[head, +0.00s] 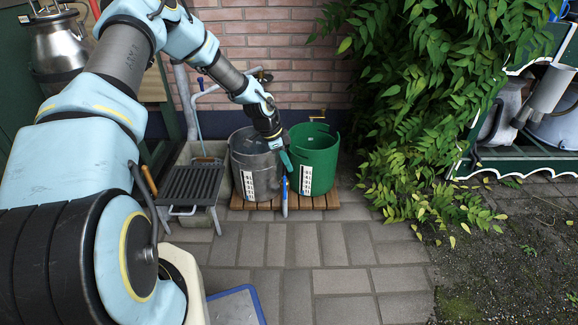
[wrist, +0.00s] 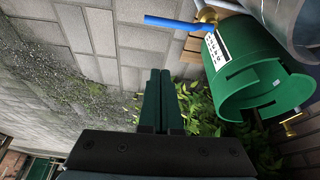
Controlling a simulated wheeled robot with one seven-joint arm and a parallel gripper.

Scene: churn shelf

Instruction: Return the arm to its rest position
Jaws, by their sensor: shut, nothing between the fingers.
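My arm reaches from the left across the head view. My gripper (head: 287,161) hangs at its end, in front of the gap between a grey metal bucket and a green bucket. In the wrist view its two dark green fingers (wrist: 158,98) lie together with nothing between them. The grey bucket (head: 243,160) and the green bucket (head: 318,165) stand upright on a slatted wooden board (head: 300,203). The green bucket also shows in the wrist view (wrist: 240,50), at the upper right, apart from the fingers.
A blue upright rod (head: 285,196) stands before the buckets. A black ribbed rack (head: 190,184) is left of them. Leafy vines (head: 410,100) hang at the right, beside a green shelf with metal vessels (head: 550,95). Paving (head: 330,260) in front is mostly clear, except a blue-edged panel (head: 235,307).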

